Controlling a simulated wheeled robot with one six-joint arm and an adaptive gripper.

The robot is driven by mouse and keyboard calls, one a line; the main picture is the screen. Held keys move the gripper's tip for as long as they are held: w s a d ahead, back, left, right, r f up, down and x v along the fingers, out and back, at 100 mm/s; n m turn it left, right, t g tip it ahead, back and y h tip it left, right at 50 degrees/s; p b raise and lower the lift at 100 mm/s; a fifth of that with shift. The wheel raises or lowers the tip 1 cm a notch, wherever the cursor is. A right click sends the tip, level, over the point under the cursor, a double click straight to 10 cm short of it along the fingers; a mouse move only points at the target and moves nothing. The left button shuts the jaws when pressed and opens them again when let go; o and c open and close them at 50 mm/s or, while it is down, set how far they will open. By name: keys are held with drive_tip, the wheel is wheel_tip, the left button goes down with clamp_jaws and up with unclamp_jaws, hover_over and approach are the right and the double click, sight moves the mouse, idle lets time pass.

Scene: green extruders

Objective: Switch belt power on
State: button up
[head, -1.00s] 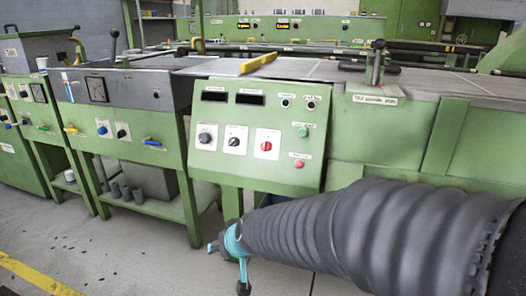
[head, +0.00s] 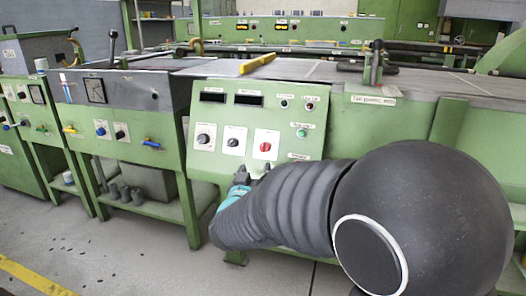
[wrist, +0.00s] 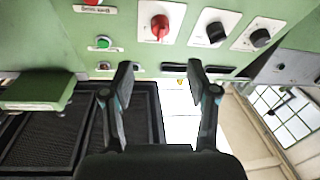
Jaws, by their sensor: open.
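A sloped green control panel (head: 262,112) stands in the middle of the head view. It bears two black knobs (head: 203,139) (head: 232,143) and a red knob (head: 265,147) on white plates, with a green button (head: 302,133) at their right. My gripper (head: 254,174) is in front of the panel's lower edge, below the red knob. In the wrist view the panel appears upside down. There my gripper (wrist: 160,67) is open and empty, its fingers apart below the red knob (wrist: 160,25). A red button (wrist: 92,2) shows at the top edge. Which control is belt power cannot be read.
Two dark displays (head: 213,97) (head: 250,99) and small indicators (head: 284,104) sit on the upper panel. A yellow bar (head: 257,64) lies on the conveyor top (head: 320,72). Neighbouring green machines (head: 100,130) stand at left. The floor (head: 130,245) in front is clear.

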sight(263, 150)
drive_tip(key=x, duration=1.3)
drive_tip(key=shift+s, duration=0.1)
clamp_jaws()
